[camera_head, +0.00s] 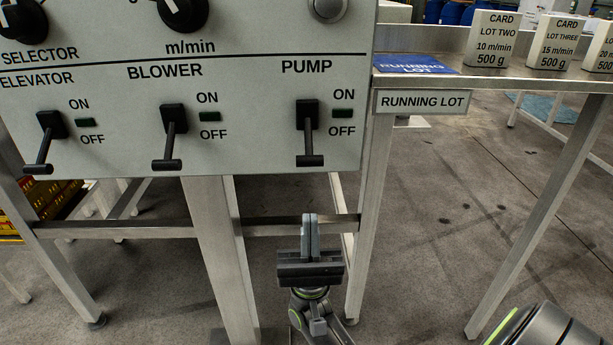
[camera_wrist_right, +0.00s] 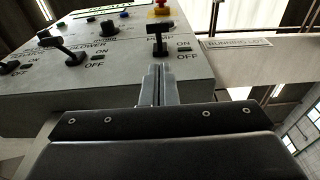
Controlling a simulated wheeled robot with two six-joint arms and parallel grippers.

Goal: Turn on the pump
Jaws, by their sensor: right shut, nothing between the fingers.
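The pump switch (camera_head: 308,130) is a black lever under the PUMP label on the panel (camera_head: 250,100). Its handle hangs down beside OFF, and a dark green lamp (camera_head: 343,113) sits to its right. The lever also shows in the right wrist view (camera_wrist_right: 157,40), above my fingers. My right gripper (camera_head: 310,222) is shut and empty, below the panel's lower edge and under the pump lever, apart from it. It also shows in the right wrist view (camera_wrist_right: 158,72), pointing toward the panel. My left gripper is not in view.
The blower lever (camera_head: 173,135) and elevator lever (camera_head: 47,140) stand left of the pump, both handles down. Knobs line the panel above. A metal table (camera_head: 490,75) at right bears cards (camera_head: 490,38) and a blue mat (camera_head: 417,65). Frame legs stand below the panel.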

